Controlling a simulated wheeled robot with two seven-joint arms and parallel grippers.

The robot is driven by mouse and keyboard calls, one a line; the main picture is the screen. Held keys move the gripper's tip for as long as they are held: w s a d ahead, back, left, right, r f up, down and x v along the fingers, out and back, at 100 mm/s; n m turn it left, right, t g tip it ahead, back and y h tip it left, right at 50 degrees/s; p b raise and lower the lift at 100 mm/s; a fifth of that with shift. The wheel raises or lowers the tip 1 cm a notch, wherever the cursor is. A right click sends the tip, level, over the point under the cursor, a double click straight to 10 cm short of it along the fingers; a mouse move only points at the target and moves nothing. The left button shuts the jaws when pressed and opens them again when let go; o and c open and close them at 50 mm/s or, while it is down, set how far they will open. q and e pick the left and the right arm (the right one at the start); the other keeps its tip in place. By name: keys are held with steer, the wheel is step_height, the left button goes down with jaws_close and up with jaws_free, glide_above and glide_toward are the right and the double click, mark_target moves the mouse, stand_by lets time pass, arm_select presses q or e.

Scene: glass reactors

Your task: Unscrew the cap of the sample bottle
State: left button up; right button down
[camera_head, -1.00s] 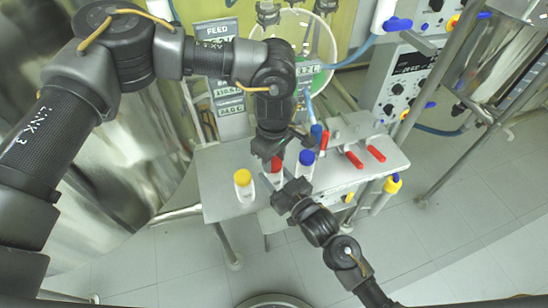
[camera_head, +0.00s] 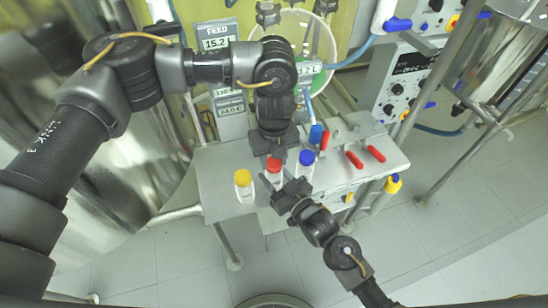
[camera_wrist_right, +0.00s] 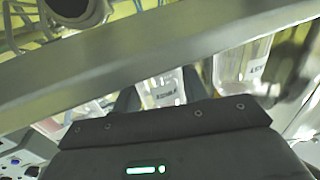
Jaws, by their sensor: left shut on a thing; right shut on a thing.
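Three small clear bottles stand in a row on the grey bench. The middle sample bottle (camera_head: 272,180) has a red cap (camera_head: 274,165). My left gripper (camera_head: 274,155) comes down from above and is shut on the red cap. My right gripper (camera_head: 283,190) reaches in from the front and is shut on the bottle's body, hiding part of it. In the right wrist view the held bottle (camera_wrist_right: 162,90), with its label, shows between the dark fingers. The cap seems to sit at the bottle's top; I cannot tell how loose it is.
A yellow-capped bottle (camera_head: 244,186) stands close on the left and a blue-capped bottle (camera_head: 305,165) close on the right. Red-handled valves (camera_head: 354,159) lie farther right on the bench (camera_head: 222,165). A round glass vessel (camera_head: 310,40) stands behind.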

mark_target(274, 162)
arm_select(q)
steer(key=n, duration=0.5)
steer(key=shift+d, duration=0.1)
steer(key=n, duration=0.6)
steer(key=shift+n, duration=0.4)
steer(key=shift+r, duration=0.3)
steer(key=shift+r, duration=0.85)
steer(key=shift+r, duration=2)
arm_select(e)
steer(key=c, duration=0.7)
jaws_free()
